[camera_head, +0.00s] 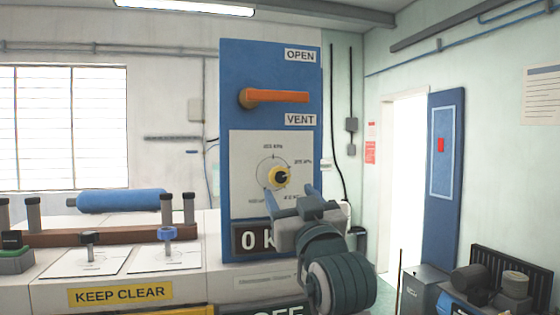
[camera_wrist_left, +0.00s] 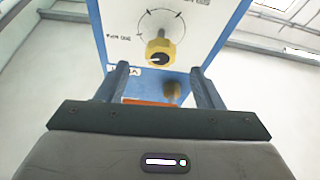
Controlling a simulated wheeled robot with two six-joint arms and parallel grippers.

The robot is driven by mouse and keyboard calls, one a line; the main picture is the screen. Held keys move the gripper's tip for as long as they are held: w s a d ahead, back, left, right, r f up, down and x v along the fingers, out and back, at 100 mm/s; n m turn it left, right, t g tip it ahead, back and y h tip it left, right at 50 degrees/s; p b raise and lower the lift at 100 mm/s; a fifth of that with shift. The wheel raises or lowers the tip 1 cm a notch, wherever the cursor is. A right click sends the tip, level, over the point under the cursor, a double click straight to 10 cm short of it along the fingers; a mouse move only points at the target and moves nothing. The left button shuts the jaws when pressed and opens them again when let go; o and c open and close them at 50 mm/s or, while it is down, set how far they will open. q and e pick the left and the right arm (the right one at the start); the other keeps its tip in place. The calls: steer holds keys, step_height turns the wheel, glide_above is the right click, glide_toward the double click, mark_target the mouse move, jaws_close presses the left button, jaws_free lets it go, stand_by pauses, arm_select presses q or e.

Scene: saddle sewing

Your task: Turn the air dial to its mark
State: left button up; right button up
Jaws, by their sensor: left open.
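The air dial is a yellow knob (camera_head: 281,178) with a dark centre, on a white scale plate (camera_head: 246,150) with a printed circle and kPa labels. The plate is on the upright blue panel (camera_head: 236,85). In the left wrist view the knob (camera_wrist_left: 160,50) is ahead of and between the finger lines. A small white pointer shows on its dark face. My left gripper (camera_head: 290,193) is open and empty, just in front of and below the knob, not visibly touching it. Its fingers (camera_wrist_left: 160,72) stand apart. The lower scale labels are partly hidden. My right gripper is not in view.
An orange lever (camera_head: 277,96) lies level between OPEN and VENT labels above the dial. A dark display (camera_head: 245,239) starting "0 K" is partly hidden by my arm. A bench with a blue roll (camera_head: 122,201) and two small knobs stands left. A doorway is right.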

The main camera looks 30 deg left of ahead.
mark_target(284, 180)
arm_select(q)
steer(key=p+x, duration=0.3)
steer(key=x, duration=0.4)
steer(key=shift+a+p, duration=0.1)
steer(key=shift+p, duration=0.3)
steer(key=shift+w+a, duration=0.15)
steer(key=c, duration=1)
steer(key=shift+f+b, duration=0.1)
steer(key=shift+b, duration=0.3)
steer(key=n+g+y+b, duration=0.1)
steer(key=n+g+b, duration=0.1)
steer(key=n+b, duration=0.3)
steer(key=n+g+y+b, duration=0.1)
steer(key=n+g+b, duration=0.2)
steer(key=n+b, duration=0.2)
steer(key=shift+b, duration=0.55)
steer(key=n+b, duration=0.1)
steer(key=n, duration=0.1)
steer(key=n+g+b, duration=0.1)
steer(key=n, duration=0.1)
steer(key=shift+w+g, duration=0.1)
steer(key=shift+g, duration=0.2)
steer(key=shift+r+n+g+h+b, duration=0.15)
steer(key=shift+n+g+h+b, duration=0.2)
steer(key=shift+n, duration=0.65)
steer(key=shift+r+n+g+h+b, duration=0.1)
steer(key=shift+n+g+h+b, duration=0.2)
steer(key=shift+n, duration=0.7)
